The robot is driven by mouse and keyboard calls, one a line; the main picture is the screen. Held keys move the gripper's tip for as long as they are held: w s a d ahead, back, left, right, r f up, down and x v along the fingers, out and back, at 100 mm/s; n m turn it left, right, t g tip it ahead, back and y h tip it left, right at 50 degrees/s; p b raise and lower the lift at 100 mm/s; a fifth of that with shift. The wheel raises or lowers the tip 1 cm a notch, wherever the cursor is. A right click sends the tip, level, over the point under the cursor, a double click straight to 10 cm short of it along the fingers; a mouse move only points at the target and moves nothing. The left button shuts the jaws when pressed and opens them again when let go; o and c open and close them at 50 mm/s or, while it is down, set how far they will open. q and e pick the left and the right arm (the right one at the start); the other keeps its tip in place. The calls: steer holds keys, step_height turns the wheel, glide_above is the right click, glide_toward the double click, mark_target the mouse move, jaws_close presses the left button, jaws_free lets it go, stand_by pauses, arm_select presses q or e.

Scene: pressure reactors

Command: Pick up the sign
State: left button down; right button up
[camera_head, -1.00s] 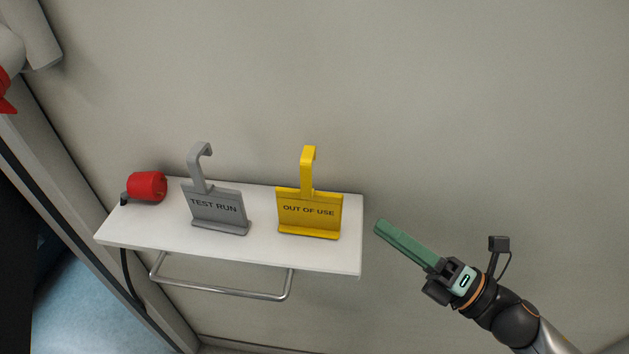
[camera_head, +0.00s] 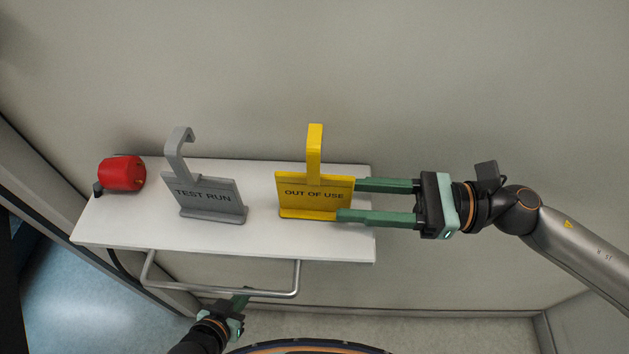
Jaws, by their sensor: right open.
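A yellow sign (camera_head: 313,190) with a hooked top, marked "OUT OF USE", stands upright on a white shelf (camera_head: 140,230). A grey sign (camera_head: 205,196) of the same shape, marked "TEST RUN", stands to its left. My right gripper (camera_head: 348,200) comes in from the right, open, with its two green fingers level. Its fingertips reach the right edge of the yellow sign, one finger behind and one in front; I cannot tell whether they touch it. My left gripper (camera_head: 240,300) is low in the picture below the shelf's rail; its fingers are partly hidden.
A red cylindrical object (camera_head: 122,174) with a dark end lies at the shelf's left end. A metal rail (camera_head: 220,291) runs along below the shelf's front. A plain wall stands behind. The shelf between the two signs is clear.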

mark_target(278, 191)
steer(key=shift+a, duration=0.85)
steer(key=a+p, duration=0.1)
steer(key=a, duration=0.1)
steer(key=a+r+p, duration=0.1)
steer(key=a+p, duration=0.1)
steer(key=shift+a+r, duration=0.1)
steer(key=shift+a, duration=0.55)
jaws_close()
